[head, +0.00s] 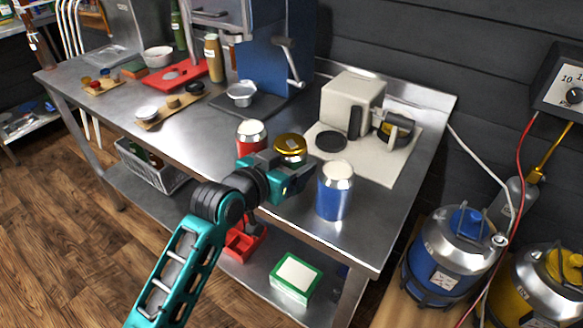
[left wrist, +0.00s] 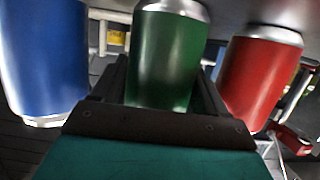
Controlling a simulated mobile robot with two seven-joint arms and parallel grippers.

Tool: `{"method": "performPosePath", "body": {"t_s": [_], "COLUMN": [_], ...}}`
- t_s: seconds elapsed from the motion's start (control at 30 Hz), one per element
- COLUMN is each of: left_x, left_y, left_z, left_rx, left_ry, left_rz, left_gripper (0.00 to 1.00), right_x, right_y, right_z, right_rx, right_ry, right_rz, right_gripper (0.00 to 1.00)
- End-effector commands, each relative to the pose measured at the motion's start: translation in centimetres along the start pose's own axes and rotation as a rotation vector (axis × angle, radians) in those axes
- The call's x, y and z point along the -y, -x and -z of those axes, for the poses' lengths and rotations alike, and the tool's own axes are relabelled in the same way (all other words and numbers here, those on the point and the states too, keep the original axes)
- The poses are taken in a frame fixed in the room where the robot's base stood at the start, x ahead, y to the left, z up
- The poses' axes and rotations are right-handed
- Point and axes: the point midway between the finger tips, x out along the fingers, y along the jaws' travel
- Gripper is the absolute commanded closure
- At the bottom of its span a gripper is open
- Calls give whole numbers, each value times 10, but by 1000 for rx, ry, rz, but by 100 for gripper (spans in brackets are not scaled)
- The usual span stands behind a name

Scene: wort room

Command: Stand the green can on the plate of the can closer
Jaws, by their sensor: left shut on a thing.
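My left gripper (head: 292,176) is shut on the green can (left wrist: 168,58), whose body shows between the fingers in the left wrist view. In the head view the gripper hides most of the can, and a gold top (head: 290,146) shows just behind the fingers. I cannot tell whether the can touches the table. The can closer (head: 352,102) is a beige machine to the right and behind the gripper. Its round black plate (head: 331,141) is bare, on a cream board. My right gripper is not in view.
A red can (head: 251,138) stands close on the left of the gripper, and a blue can (head: 335,192) close on the right. The steel table (head: 215,135) has free room at the left front. A blue press (head: 268,58) stands at the back.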

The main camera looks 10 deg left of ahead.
Motion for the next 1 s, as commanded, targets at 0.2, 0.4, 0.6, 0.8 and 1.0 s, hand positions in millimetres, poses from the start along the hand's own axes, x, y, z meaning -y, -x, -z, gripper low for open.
{"method": "performPosePath", "body": {"t_s": [0.2,0.4,0.6,0.8,1.0], "left_x": [0,0,0,0,0], "left_y": [0,0,2,6,6], "left_z": [0,2,8,19,21], "left_rx": [1,-4,-5,-5,-4], "left_ry": [0,0,-1,0,0], "left_rz": [0,0,0,0,0], "left_gripper": [55,55,55,55,55], "right_x": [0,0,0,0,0], "right_y": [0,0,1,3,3], "right_z": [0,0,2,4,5], "right_rx": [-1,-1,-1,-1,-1], "right_ry": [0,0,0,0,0], "right_rz": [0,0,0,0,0], "right_gripper": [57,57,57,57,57]}}
